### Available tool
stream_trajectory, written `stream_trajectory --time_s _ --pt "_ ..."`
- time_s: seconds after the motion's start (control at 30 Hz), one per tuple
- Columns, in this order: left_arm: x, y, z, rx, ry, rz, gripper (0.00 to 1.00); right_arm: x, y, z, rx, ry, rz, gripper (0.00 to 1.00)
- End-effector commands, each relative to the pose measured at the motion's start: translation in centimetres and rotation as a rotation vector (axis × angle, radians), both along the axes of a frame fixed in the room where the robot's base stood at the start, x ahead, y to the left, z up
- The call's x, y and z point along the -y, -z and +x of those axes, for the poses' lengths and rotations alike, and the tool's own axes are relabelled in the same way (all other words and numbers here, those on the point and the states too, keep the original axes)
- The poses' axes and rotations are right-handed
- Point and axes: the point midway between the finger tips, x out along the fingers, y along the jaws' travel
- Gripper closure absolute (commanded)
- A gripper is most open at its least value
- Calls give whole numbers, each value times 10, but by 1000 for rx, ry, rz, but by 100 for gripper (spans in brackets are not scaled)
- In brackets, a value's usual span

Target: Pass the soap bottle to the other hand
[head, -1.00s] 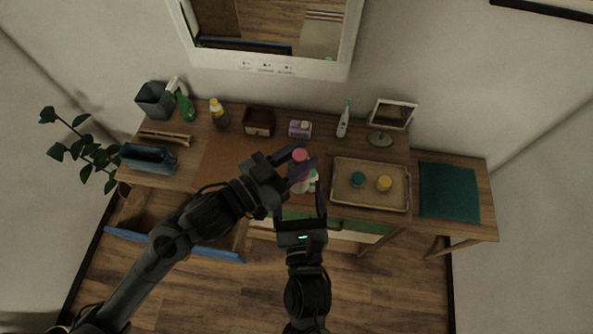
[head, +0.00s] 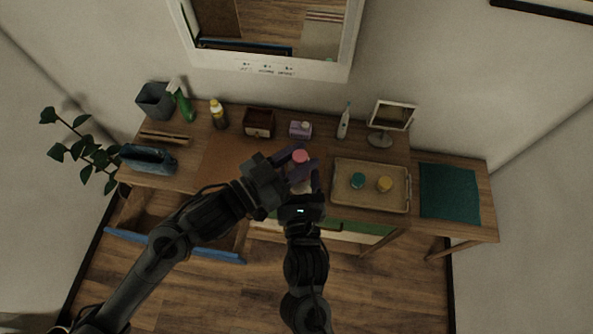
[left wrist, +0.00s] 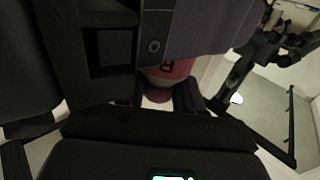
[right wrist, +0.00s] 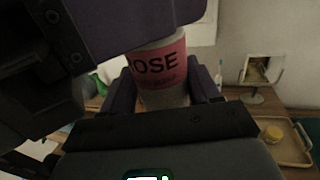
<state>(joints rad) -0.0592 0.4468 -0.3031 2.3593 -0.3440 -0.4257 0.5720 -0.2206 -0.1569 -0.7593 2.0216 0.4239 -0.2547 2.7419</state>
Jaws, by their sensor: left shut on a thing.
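The soap bottle is pale with a pink top (head: 300,156) in the head view, held up in front of the table. My left gripper (head: 302,164) is shut on it. In the left wrist view its pink part (left wrist: 170,72) shows between the fingers. In the right wrist view the bottle (right wrist: 158,68) has a pink label with "OSE" readable, and its upper part is hidden by the left gripper. My right gripper (head: 303,180) is just below the left one, its fingers on either side of the bottle's lower part. Whether they press on it is unclear.
A tray (head: 370,206) with a teal and a yellow jar stands to the right. A mirror (head: 391,115), toothbrush (head: 343,122), purple box (head: 300,130), brown box (head: 259,121), yellow-topped bottle (head: 218,114) and green spray bottle (head: 184,104) stand along the back. A teal cloth (head: 449,192) lies right.

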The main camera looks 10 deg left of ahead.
Motion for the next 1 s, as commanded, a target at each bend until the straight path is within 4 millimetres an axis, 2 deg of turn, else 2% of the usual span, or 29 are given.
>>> stream_trajectory --time_s 0.03,0.23,0.27,0.43,0.77,0.87,1.0 --pt "0 -1 0 2 1 -2 100 -3 0 -2 1 -8 -1 53" --pt "1 -1 0 2 2 -3 100 -6 -1 -3 1 -15 -1 83" --pt "1 -1 0 2 2 -3 59 -6 -1 -3 3 -16 0 83" --pt "1 -1 0 2 2 -3 34 -5 -1 -3 2 -13 0 83" --pt "0 -2 0 2 1 -1 34 -3 -1 -2 3 -9 0 83" --pt "0 -9 0 4 1 0 34 -3 -1 -2 3 -8 0 83" --pt "0 -27 0 6 1 0 34 -3 -1 -1 3 -7 0 83"
